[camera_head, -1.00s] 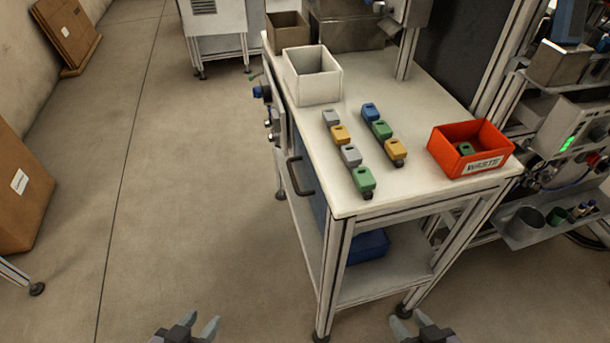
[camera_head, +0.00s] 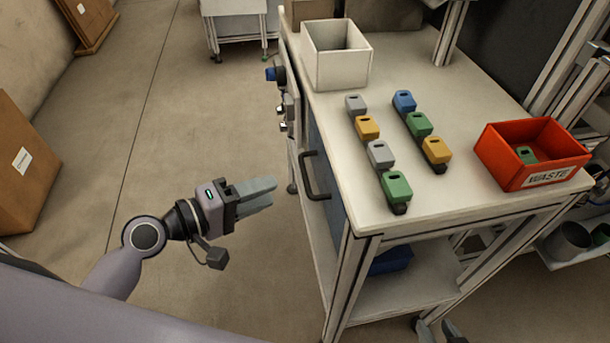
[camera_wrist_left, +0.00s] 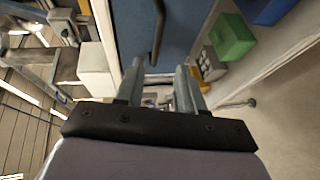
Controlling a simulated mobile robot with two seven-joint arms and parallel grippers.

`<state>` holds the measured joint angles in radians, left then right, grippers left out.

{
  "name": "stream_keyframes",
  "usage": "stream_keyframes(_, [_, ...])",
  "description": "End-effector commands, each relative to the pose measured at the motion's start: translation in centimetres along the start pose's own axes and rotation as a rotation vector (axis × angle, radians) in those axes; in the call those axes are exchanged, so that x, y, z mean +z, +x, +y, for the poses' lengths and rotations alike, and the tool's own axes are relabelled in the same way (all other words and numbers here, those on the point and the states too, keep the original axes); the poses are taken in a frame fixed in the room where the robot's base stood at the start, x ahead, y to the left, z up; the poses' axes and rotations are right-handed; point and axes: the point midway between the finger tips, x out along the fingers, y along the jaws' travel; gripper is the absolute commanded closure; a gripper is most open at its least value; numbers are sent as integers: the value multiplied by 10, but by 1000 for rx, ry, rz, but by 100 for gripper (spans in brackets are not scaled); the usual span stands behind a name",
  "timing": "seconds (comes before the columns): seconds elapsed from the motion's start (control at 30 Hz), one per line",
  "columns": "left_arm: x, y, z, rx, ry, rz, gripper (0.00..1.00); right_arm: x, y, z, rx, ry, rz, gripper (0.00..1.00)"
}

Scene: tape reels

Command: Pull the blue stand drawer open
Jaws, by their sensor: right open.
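The blue drawer front (camera_head: 326,165) is set in the left side of the white bench and looks shut. Its dark bar handle (camera_head: 308,178) stands out from the panel. My left gripper (camera_head: 268,192) is open and empty, left of the handle and pointing at it, with a gap between. In the left wrist view, the blue front (camera_wrist_left: 190,25) and the dark handle (camera_wrist_left: 158,35) lie beyond my two parted fingers (camera_wrist_left: 158,88).
On the bench top (camera_head: 470,185) are a white bin (camera_head: 337,68), two rows of coloured blocks and a red waste box (camera_head: 505,165). Knobs (camera_head: 275,74) stick out from the bench's left side beyond the handle. The floor (camera_head: 200,130) left of the bench is clear.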

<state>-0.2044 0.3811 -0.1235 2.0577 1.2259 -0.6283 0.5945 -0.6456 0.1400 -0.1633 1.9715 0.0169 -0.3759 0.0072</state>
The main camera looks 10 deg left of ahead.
Motion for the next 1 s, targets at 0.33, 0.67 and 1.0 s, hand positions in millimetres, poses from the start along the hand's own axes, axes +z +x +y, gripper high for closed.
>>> stream_keyframes(0.33, [0, 36, 6, 16, -22, -9, 62, -2, -2, 0, -1, -2, 2, 57])
stream_keyframes(0.67, [0, 70, 5, 12, -18, -8, 62, 3, -2, 0, 1, -5, -8, 57])
stream_keyframes(1.0, [1, 72, 4, 11, -18, -9, 81, 3, -2, 1, 3, -5, -8, 57])
